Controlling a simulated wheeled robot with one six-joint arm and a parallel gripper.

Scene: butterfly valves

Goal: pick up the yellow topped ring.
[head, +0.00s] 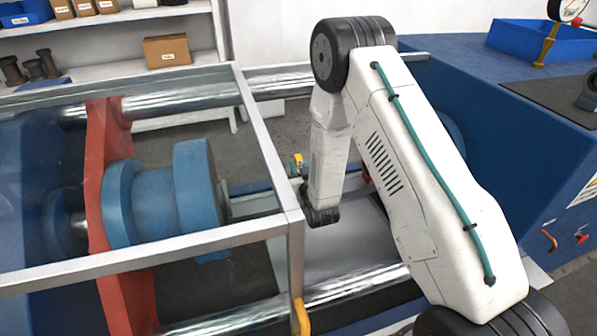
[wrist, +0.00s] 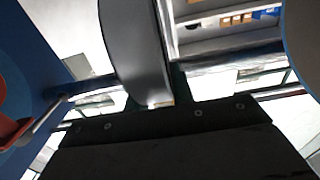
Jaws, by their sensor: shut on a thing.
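A dark grey curved ring (wrist: 138,48) stands upright in the middle of the wrist view, seen nearly edge-on. Its lower end, with a small pale patch, lies between the fingers of my gripper (wrist: 157,97), which is shut on it. In the head view a small yellow piece (head: 298,159) shows just left of my forearm; I cannot tell whether it is the ring's top. In that view my arm hides the gripper's fingers and most of what they hold.
A grey-framed clear guard (head: 267,150) stands close left of my arm, with a blue flanged cylinder (head: 155,203) and a red plate (head: 108,150) behind it. Polished bars (head: 345,286) run below. A blue bench (head: 500,130) is at right, shelves (head: 110,20) at back left.

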